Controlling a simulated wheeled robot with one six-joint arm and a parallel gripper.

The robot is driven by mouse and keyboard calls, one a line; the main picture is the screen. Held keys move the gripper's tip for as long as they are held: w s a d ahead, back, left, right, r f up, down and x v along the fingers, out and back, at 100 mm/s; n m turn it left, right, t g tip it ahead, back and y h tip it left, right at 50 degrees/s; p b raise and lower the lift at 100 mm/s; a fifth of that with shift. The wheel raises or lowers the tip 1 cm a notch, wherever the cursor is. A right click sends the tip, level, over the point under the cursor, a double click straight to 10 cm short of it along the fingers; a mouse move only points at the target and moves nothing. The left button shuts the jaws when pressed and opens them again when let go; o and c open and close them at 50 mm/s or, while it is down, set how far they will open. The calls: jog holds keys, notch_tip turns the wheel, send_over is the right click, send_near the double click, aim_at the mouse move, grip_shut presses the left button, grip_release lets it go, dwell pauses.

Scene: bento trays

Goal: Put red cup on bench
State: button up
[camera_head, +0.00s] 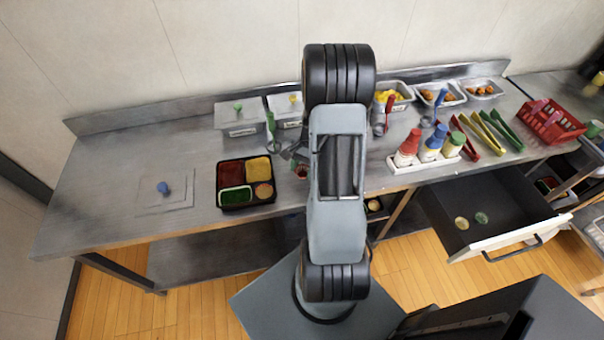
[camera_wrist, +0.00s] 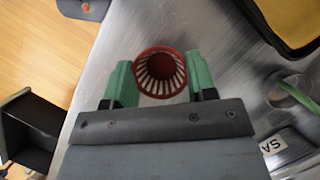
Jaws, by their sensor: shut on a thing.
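The red cup (camera_wrist: 160,73) is small, with white ribs inside its red rim. In the wrist view it sits between the green fingers of my gripper (camera_wrist: 160,66), which is shut on it with its opening facing the camera. In the head view the cup (camera_head: 301,171) shows small, just left of my arm, over the front part of the steel bench (camera_head: 110,180). My arm hides part of the gripper there. I cannot tell whether the cup touches the bench or hangs just above it.
A black bento tray (camera_head: 233,207) with filled compartments lies left of the cup. Lidded containers (camera_head: 241,130) and a green-handled utensil (camera_head: 271,124) are behind. A rack of colored bottles (camera_head: 408,163) stands right. An open drawer (camera_head: 478,214) juts out. The bench's left end is mostly clear.

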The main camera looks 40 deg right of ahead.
aim_at(303, 172)
jog(key=shift+w+a+f, duration=0.1)
jog(key=shift+w+f, duration=0.1)
jog(key=shift+f, duration=0.15)
jog(key=shift+f+p, duration=0.45)
jog(key=shift+f, duration=1.05)
jog(key=shift+f, duration=0.15)
jog(key=o, duration=0.9)
